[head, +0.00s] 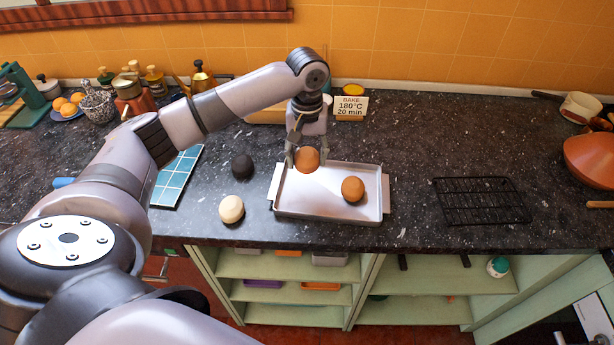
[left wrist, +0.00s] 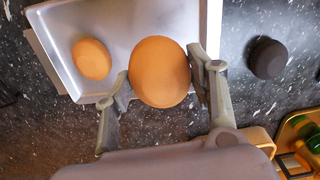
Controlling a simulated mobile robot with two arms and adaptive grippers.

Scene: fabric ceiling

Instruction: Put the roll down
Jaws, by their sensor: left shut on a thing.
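My left gripper (head: 306,161) is shut on a golden-brown roll (head: 307,154), over the back left part of the metal tray (head: 329,217). The left wrist view shows this roll (left wrist: 160,72) between the two fingers of the left gripper (left wrist: 160,82). It looks raised above the tray (left wrist: 160,14), though the gap under it is hidden. A second brown roll (head: 352,189) rests on the tray's right part and also shows in the left wrist view (left wrist: 91,59). My right gripper is not in view.
A pale roll (head: 231,209) and a blackened roll (head: 242,166) lie on the counter left of the tray. A black wire rack (head: 482,200) lies to its right. A sign reading "BAKE 180°C 20 min" (head: 350,107) stands behind. The tray's front middle is bare.

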